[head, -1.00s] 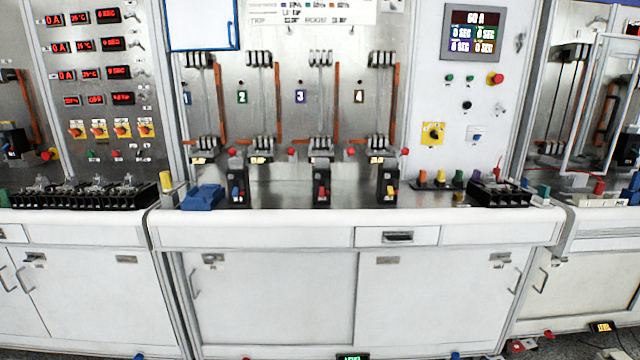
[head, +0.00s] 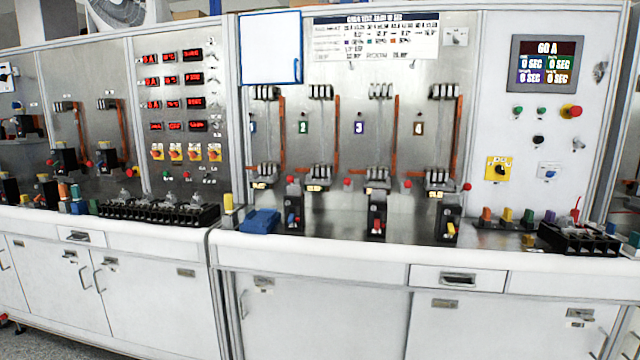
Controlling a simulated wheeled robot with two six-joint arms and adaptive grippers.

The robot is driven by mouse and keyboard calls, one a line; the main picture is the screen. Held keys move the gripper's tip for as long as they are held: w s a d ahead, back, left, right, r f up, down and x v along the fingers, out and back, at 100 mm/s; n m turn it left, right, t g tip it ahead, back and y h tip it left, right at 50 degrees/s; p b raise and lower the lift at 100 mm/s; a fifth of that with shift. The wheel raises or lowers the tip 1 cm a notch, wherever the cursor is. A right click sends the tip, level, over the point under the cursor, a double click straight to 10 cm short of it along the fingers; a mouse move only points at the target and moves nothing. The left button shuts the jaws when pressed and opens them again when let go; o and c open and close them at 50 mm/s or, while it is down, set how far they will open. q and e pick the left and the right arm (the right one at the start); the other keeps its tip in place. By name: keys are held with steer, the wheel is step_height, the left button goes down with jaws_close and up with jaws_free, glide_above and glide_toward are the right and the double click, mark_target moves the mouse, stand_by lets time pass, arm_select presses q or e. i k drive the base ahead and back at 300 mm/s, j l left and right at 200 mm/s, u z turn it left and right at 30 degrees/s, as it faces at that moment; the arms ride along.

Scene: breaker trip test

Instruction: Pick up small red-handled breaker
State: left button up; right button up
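Three small black breakers stand in a row on the middle bench's steel top. The middle one (head: 377,215) shows a red handle and looks like the small red-handled breaker. The left one (head: 293,207) shows blue with a bit of red, and the right one (head: 449,222) has a yellow handle. All stand upright below the numbered panel. Neither of my grippers is in view.
A black terminal block (head: 580,238) lies at the right. The white bench front edge (head: 330,246) runs below. Another bench (head: 100,220) with a black terminal strip adjoins at left.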

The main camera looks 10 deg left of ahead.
mark_target(377, 198)
steer(key=i+l, duration=0.15)
steer(key=l, duration=0.15)
steer(key=i+l, duration=0.2)
steer(key=i+l+u, duration=0.15)
steer(key=l+u, duration=0.15)
steer(key=i+l+u, duration=0.1)
steer(key=l+u, duration=0.15)
steer(key=i+l+u, duration=0.1)
steer(key=l+u, duration=0.2)
steer(key=l, duration=0.2)
